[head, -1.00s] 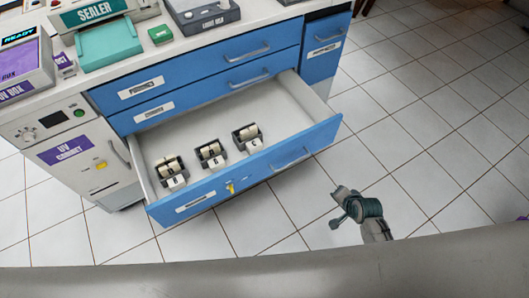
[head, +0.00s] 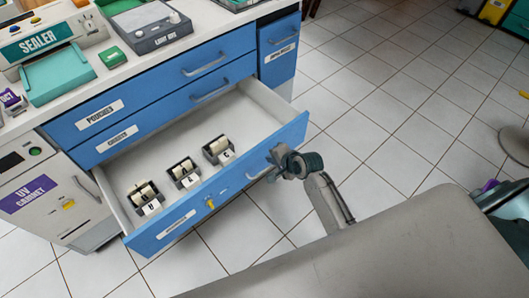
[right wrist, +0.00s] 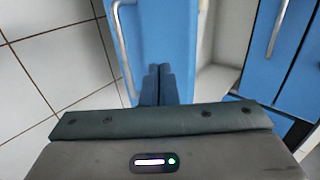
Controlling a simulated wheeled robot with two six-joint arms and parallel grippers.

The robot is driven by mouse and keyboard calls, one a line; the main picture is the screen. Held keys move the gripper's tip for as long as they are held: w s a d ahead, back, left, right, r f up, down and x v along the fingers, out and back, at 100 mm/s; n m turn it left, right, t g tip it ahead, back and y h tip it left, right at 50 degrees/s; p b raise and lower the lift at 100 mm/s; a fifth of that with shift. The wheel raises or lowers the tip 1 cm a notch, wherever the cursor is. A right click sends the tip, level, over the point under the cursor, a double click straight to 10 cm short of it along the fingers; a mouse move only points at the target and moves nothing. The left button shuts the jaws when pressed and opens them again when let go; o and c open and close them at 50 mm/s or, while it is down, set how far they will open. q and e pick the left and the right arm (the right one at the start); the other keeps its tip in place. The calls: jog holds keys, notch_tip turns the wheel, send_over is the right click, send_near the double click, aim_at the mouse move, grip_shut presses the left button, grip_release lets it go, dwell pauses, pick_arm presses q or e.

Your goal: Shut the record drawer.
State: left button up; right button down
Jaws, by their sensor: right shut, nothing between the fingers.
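The record drawer (head: 180,225), the lowest blue drawer of the cabinet, stands pulled well out, showing its white inside. Three small dark holders with pale rolls (head: 184,173) stand in it, with tags that look like B, A and C. My right gripper (head: 275,157) is shut and empty, close to the right part of the drawer front, near its handle (head: 260,171). In the right wrist view its fingers (right wrist: 158,72) are together against the blue front (right wrist: 165,30), beside the handle (right wrist: 122,50); contact cannot be told. My left gripper is not in view.
The two drawers above (head: 165,110) are closed. The counter holds a teal sealer (head: 55,75) and a grey light box (head: 153,38). A white UV cabinet (head: 85,215) stands left. A grey surface (head: 400,245) fills the lower right.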

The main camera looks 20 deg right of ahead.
aim_at(259, 150)
jog(key=w, duration=0.1)
jog(key=w+a, duration=0.1)
jog(key=shift+w+r, duration=0.1)
jog(key=shift+w, duration=0.5)
jog(key=shift+w+a, duration=0.1)
jog(key=shift+w, duration=0.1)
jog(key=shift+w+a, duration=0.1)
jog(key=shift+w, duration=0.05)
